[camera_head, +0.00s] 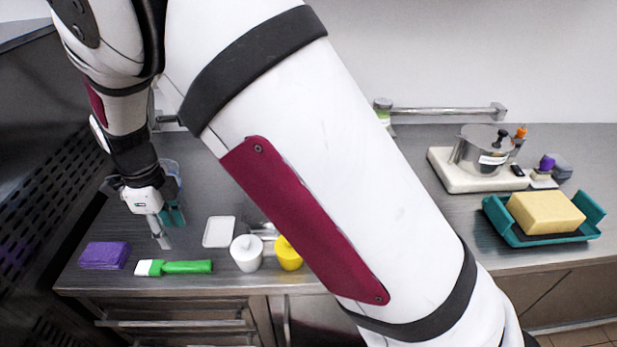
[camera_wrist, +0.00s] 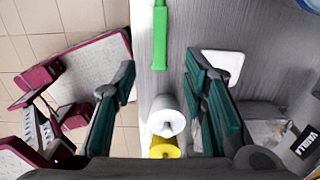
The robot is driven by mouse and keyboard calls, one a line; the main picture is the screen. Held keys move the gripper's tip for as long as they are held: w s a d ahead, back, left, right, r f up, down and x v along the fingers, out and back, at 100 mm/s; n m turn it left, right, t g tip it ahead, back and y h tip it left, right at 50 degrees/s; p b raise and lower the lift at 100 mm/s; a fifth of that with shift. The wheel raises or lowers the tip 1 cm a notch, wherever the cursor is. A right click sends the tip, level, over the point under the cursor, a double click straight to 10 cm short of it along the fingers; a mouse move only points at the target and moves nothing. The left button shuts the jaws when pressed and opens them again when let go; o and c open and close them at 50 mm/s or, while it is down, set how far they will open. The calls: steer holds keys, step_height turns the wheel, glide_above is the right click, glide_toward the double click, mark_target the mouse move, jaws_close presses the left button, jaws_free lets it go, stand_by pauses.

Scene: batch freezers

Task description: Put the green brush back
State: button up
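The green brush (camera_head: 186,267) lies flat near the front edge of the steel counter, its green handle to the right and its white end to the left. In the wrist view its green handle (camera_wrist: 160,38) shows at the top, beyond the fingertips; its white end is out of that frame. My gripper (camera_head: 172,214) is above the counter at the left, behind the brush. In the wrist view my gripper (camera_wrist: 162,72) has its two teal fingers spread wide, with nothing held between them. The brush is apart from the fingers.
A purple block (camera_head: 105,255) lies left of the brush. A yellow sponge (camera_head: 545,212) sits in a teal tray (camera_head: 518,238) at right. My arm hides the counter's middle.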

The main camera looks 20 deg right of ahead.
steer(key=s+d+r+n+t+y, duration=0.1)
steer(key=s+d+r+n, duration=0.3)
steer(key=d+r, duration=0.45)
steer(key=s+d+r+n+t+y, duration=0.1)
steer(key=s+d+r+n, duration=0.2)
steer(key=d+r+n, duration=0.45)
steer(key=s+d+r+n+t+h, duration=0.2)
steer(key=s+d+r+n, duration=0.4)
steer(key=s+d+n, duration=0.4)
steer(key=s+d+t, duration=0.1)
steer(key=s+d, duration=0.1)
steer(key=s, duration=0.3)
steer(key=shift+s+d+r+t, duration=0.15)
steer(key=shift+s+d+t, duration=0.15)
steer(key=shift+s, duration=0.1)
